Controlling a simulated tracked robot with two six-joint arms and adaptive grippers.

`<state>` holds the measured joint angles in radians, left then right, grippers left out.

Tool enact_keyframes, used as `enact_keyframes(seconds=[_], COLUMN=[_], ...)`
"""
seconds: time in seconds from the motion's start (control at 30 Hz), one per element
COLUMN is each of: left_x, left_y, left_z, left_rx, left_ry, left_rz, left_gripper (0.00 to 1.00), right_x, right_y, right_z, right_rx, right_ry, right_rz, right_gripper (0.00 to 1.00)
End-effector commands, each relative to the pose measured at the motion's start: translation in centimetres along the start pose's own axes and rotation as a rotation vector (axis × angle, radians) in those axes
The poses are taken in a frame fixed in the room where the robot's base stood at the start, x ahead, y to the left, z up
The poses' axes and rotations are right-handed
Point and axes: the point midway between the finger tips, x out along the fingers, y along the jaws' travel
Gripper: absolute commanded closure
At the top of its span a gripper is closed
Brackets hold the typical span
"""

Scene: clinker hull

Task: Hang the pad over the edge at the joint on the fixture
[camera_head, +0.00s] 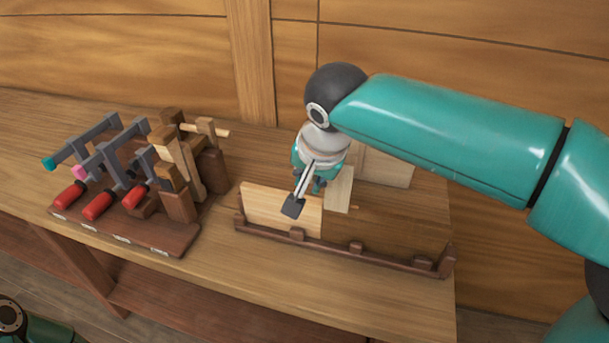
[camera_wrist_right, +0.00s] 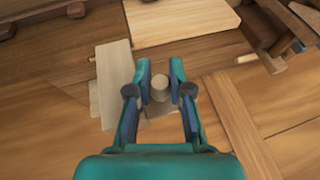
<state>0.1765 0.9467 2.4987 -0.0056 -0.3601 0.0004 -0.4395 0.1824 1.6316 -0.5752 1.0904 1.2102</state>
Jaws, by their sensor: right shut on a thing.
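The fixture is a long dark brown rail (camera_head: 345,250) with small blocks along it, on the bench. A pale plank (camera_head: 270,205) stands along its left part; the plank also shows in the right wrist view (camera_wrist_right: 185,22). My right gripper (camera_head: 316,186) is behind the plank's upper edge, near its right end. In the right wrist view my right gripper (camera_wrist_right: 160,82) is closed around a pale round knob on a greyish base, which seems to be the pad (camera_wrist_right: 159,91). The pad is mostly hidden in the head view. My left gripper is not in view.
A rack of clamps with red handles (camera_head: 98,205) stands left of the fixture. A pale block (camera_head: 341,190) lies just right of my right gripper, with a pale board (camera_head: 388,166) near the wooden wall behind. The bench front (camera_head: 250,290) is clear.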

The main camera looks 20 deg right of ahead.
Motion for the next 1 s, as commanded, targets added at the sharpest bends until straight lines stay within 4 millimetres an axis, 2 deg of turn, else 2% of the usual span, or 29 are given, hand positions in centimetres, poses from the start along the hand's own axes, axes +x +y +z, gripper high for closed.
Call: enact_keyframes(seconds=[0.03, 0.7, 1.0], left_x=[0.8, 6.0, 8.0], left_y=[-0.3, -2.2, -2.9], left_z=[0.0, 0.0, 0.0], left_rx=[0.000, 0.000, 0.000], left_ry=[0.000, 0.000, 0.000], left_rz=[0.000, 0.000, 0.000], left_gripper=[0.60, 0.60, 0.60], right_x=[0.8, 6.9, 9.0], right_y=[0.3, 2.1, 2.6], right_z=[0.3, 2.8, 3.7], right_rx=[0.000, 0.002, 0.001], right_ry=[0.000, 0.001, 0.001], right_rz=[0.000, 0.001, 0.001], right_gripper=[1.00, 1.00, 1.00])
